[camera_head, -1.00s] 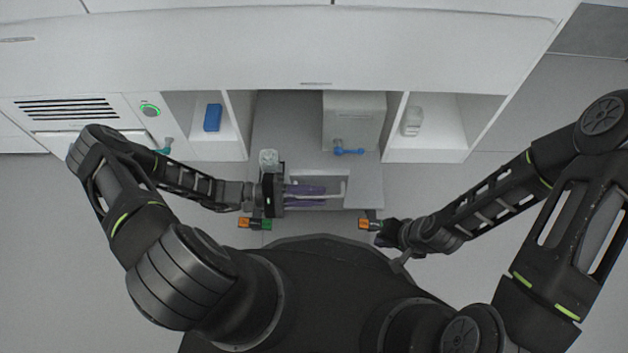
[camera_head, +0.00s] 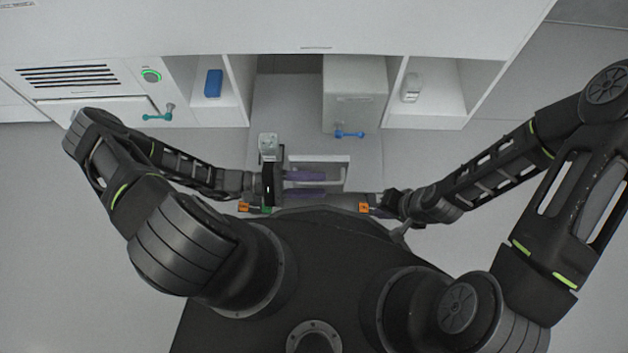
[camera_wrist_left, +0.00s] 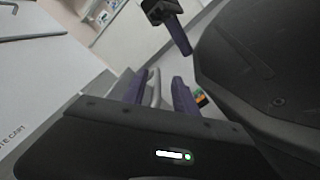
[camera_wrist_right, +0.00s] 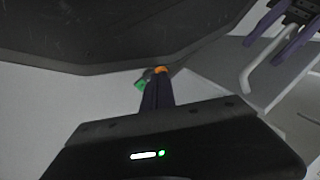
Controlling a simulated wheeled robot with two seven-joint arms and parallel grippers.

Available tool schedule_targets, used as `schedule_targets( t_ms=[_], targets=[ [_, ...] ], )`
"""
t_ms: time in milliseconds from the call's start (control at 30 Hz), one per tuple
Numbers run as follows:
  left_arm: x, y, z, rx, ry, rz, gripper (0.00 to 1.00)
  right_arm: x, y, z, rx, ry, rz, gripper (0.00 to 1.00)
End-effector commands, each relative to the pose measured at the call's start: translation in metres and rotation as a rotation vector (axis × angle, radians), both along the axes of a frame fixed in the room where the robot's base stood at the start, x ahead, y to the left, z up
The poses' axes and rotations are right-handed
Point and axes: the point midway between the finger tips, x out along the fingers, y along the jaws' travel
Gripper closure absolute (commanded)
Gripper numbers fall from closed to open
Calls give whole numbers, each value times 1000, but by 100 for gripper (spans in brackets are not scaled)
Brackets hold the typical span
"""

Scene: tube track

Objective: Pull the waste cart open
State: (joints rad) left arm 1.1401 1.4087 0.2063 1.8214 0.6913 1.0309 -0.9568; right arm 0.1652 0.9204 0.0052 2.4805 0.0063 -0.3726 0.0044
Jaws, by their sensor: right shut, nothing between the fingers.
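The waste cart (camera_head: 369,165) is a light grey, low cart that stands partly out of the bay under the counter. Its white handle (camera_head: 340,176) is at its front. My left gripper (camera_head: 305,183) is at the handle, with one purple finger on each side of the bar. In the left wrist view the handle (camera_wrist_left: 153,86) shows between the two fingers; part of the bar is hidden. Part of the cart's lettering shows there at the left. My right gripper (camera_wrist_right: 157,92) is shut and empty, low in front of the cart's right side and apart from the handle.
White cabinets flank the bay; the left shelf holds a blue box (camera_head: 213,83), the right a white bottle (camera_head: 411,87). A grey box (camera_head: 354,90) with a blue lever (camera_head: 348,134) stands on the cart. A teal lever (camera_head: 158,116) sticks out at left.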

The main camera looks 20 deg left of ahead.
Motion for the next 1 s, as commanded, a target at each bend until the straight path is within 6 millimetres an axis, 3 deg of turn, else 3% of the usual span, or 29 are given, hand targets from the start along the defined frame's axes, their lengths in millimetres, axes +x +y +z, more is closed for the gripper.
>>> schedule_targets(
  t_ms=[567,1000],
  targets=[
    [1,6,3,0,-5,2,67,0,0,2,0,0,0,100],
    [-15,68,2,2,-4,4,67,-2,0,11,1,4,3,100]
  ],
)
